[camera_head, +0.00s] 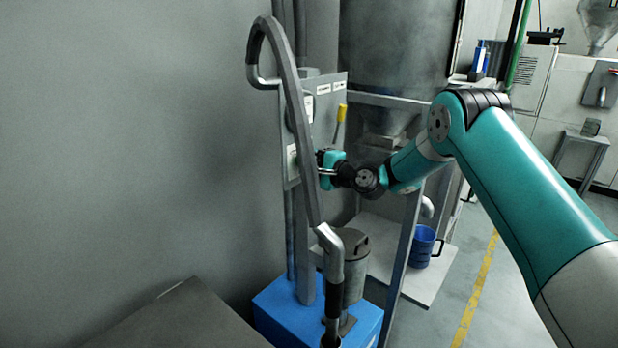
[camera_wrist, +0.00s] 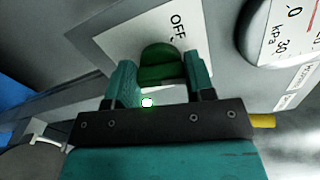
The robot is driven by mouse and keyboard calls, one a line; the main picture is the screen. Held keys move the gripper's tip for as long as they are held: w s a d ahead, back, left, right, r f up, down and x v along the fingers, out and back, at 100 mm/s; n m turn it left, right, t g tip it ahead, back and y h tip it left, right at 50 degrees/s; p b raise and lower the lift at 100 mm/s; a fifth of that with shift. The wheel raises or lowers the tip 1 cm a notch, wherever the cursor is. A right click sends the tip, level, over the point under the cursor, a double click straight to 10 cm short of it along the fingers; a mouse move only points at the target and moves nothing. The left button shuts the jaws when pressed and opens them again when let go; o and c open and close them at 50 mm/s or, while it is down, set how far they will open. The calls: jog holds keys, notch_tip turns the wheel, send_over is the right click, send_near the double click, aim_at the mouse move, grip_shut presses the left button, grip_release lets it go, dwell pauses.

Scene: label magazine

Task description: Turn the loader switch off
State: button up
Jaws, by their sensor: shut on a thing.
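The loader switch is a dark green knob (camera_wrist: 162,68) on a white plate (camera_wrist: 118,42) in the wrist view. The word OFF (camera_wrist: 177,27) is printed just beyond it, slightly to the right. My gripper (camera_wrist: 160,76) has one teal finger on each side of the knob and is shut on it. A small bright green-rimmed light (camera_wrist: 148,102) shows between the fingers. In the head view my gripper (camera_head: 322,171) is against the front of the grey control panel (camera_head: 321,112). The knob itself is hidden there. Which way the knob points is hard to tell.
A round kPa gauge (camera_wrist: 285,30) is close right of the switch in the wrist view. A grey bent hose (camera_head: 297,120) hangs in front of the panel. A yellow-handled item (camera_head: 341,113) is beside it.

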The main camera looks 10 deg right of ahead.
jog(key=n+b, duration=0.3)
jog(key=b, duration=0.2)
jog(key=n+b, duration=0.4)
jog(key=b, duration=0.1)
jog(key=n+b, duration=0.4)
jog(key=b, duration=0.2)
jog(key=shift+f, duration=0.4)
jog(key=shift+r+n, duration=0.1)
jog(key=shift+n, duration=0.2)
jog(key=o, duration=0.9)
jog(key=shift+d, duration=0.1)
